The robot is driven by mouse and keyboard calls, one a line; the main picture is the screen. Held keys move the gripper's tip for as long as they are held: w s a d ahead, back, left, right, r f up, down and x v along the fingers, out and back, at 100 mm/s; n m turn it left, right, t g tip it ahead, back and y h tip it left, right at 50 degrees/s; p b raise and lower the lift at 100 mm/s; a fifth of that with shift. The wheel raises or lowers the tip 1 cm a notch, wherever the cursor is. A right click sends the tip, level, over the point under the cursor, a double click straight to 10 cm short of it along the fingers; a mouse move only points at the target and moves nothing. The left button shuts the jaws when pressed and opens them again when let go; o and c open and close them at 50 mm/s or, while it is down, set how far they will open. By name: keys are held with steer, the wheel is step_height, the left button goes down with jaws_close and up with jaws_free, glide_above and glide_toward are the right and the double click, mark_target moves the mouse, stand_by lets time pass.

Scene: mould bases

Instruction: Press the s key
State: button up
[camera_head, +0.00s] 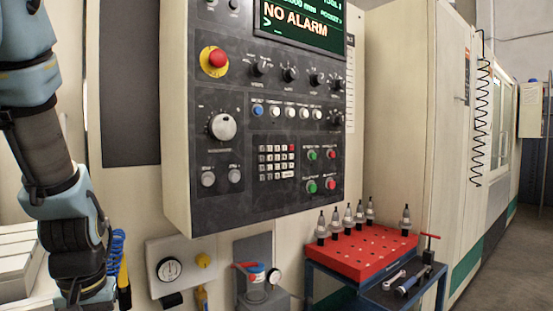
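The control panel (255,210) of a machine fills the middle of the view. Its small keypad (276,163) has several pale keys in rows, a red key at the upper right and a wider pale key at the lower right. The letters on the keys are too small to read, so I cannot tell which is the s key. The screen (301,20) above reads "NO ALARM". My arm hangs down at the left edge, apart from the panel. My gripper is not in view, below the bottom left of the picture.
A red emergency stop (217,58), a large dial (222,127) and green and red buttons surround the keypad. A red tray (362,254) with several tool holders stands at lower right. The space before the panel looks clear.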

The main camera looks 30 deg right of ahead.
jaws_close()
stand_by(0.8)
